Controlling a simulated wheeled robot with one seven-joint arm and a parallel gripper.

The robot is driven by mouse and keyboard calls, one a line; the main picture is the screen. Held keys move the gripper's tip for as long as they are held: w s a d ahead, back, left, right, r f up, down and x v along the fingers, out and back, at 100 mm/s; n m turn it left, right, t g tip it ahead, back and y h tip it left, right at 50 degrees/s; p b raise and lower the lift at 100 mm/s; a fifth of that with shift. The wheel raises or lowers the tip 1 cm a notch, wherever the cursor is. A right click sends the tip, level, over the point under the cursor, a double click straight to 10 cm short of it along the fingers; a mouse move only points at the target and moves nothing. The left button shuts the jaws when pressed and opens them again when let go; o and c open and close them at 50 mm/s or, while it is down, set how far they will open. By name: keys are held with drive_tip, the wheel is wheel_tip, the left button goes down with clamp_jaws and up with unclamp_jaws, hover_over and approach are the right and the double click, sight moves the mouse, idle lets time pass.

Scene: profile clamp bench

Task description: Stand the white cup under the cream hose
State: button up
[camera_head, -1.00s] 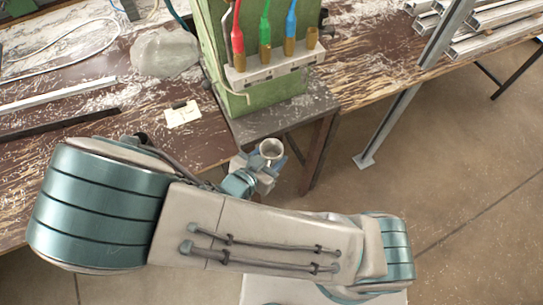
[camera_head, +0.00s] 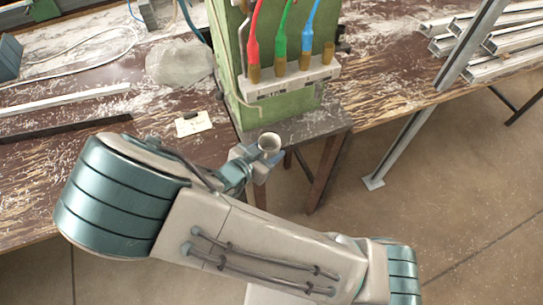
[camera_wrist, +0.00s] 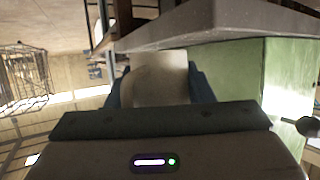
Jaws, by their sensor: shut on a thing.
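My gripper (camera_head: 258,162) is shut on the white cup (camera_head: 269,152), which is upright with its open mouth up. In the wrist view the cup (camera_wrist: 160,80) sits between the two dark fingers. The cup is at the front edge of the grey shelf (camera_head: 305,127) at the foot of a green stand (camera_head: 230,70); I cannot tell if it overlaps the edge. Red (camera_head: 253,40), green (camera_head: 282,40) and blue (camera_head: 308,35) hoses end in brass nozzles above the shelf.
A pale nozzle block (camera_head: 295,79) overhangs the shelf. Left on the bench are a clear lump (camera_head: 180,62), a small card (camera_head: 193,124) and metal bars (camera_head: 60,102). A grey post (camera_head: 400,140) and stacked profiles (camera_head: 500,38) are to the right.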

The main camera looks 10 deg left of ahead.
sight(255, 140)
drive_tip(key=shift+w+a+f+p, duration=0.1)
drive_tip(key=shift+w+a, duration=0.45)
drive_tip(key=shift+w, duration=0.35)
drive_tip(key=shift+w+a+p, duration=0.15)
drive_tip(key=shift+w+a, duration=0.35)
drive_tip(key=shift+w, duration=0.35)
drive_tip(key=shift+w+a+f+p, duration=0.1)
drive_tip(key=shift+w+a, duration=0.45)
drive_tip(key=shift+w, duration=0.35)
drive_tip(key=shift+r, duration=0.1)
drive_tip(key=shift+f, duration=0.4)
drive_tip(key=o, duration=1.1)
drive_tip(key=shift+r, duration=0.1)
drive_tip(key=shift+o, duration=0.2)
drive_tip(key=shift+a, duration=0.1)
drive_tip(key=shift+s+a+p, duration=0.3)
drive_tip(key=shift+s+a, duration=0.25)
drive_tip(key=shift+s, duration=0.25)
drive_tip(key=s+a+p, duration=0.1)
drive_tip(key=s+a, duration=0.2)
drive_tip(key=s, duration=0.4)
drive_tip(key=shift+a+p, duration=0.25)
drive_tip(key=shift+p, duration=0.15)
drive_tip(key=shift+s, duration=0.1)
